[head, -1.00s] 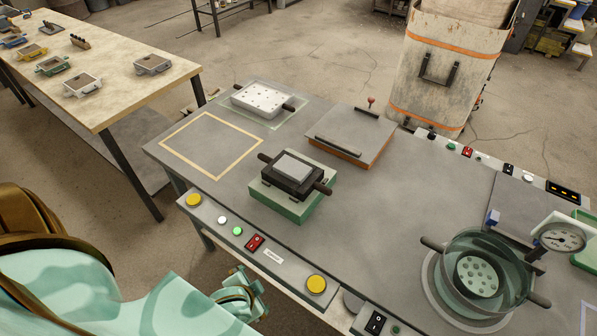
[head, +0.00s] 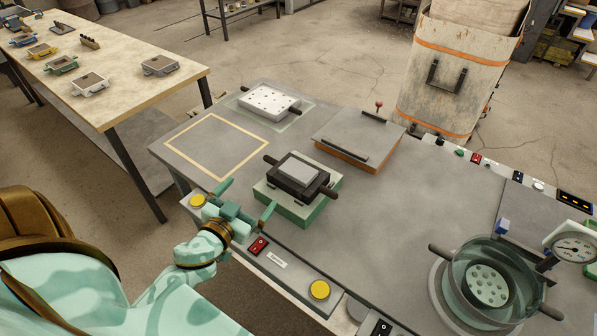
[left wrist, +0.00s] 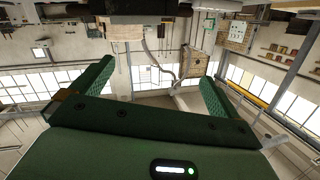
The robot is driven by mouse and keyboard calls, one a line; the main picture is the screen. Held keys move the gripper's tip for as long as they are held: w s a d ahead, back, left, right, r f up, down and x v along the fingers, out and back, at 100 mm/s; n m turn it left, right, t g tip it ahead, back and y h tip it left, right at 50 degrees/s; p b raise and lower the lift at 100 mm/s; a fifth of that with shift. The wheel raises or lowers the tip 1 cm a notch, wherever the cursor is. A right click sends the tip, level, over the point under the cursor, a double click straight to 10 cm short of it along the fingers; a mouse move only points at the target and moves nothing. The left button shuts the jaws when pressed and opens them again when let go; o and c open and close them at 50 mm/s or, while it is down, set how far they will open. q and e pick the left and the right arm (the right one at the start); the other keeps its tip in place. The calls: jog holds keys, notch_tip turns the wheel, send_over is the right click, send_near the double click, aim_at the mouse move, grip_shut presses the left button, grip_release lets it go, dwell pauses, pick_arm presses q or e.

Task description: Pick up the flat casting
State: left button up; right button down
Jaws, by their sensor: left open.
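A flat light-grey slab (head: 298,168), which looks like the flat casting, lies in a black mold (head: 289,184) with handles at two opposite corners. The mold sits on a green block (head: 290,211) on the grey worktable. My left gripper (head: 246,200) is at the table's front edge, just left of and in front of the green block, apart from the mold. Its two fingers are spread with nothing between them. In the left wrist view the dark green fingers (left wrist: 158,80) are wide apart, with only the room's windows and walls beyond. My right gripper is out of view.
A yellow-outlined empty square (head: 213,147) lies left of the mold. A white perforated box (head: 270,102) stands behind it. A grey-lidded orange box (head: 356,139) is at the right rear. A glass vessel with a gauge (head: 487,285) stands far right. Buttons line the front edge.

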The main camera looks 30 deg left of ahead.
pick_arm(q)
jog(key=f+h, duration=0.2)
jog(key=h+b, duration=0.1)
send_near(293, 174)
jog(key=w, duration=0.4)
jog(key=shift+w+f, duration=0.15)
jog(key=shift+w, duration=0.15)
jog(key=w, duration=0.1)
jog(key=w+b, duration=0.1)
jog(key=w, duration=0.1)
jog(key=w+f+b, duration=0.1)
jog(key=w, duration=0.1)
jog(key=shift+w+d+f, duration=0.1)
jog(key=shift+w+d, duration=0.05)
jog(key=shift+d, duration=0.15)
jog(key=shift+c, duration=0.7)
jog(key=c, duration=0.8)
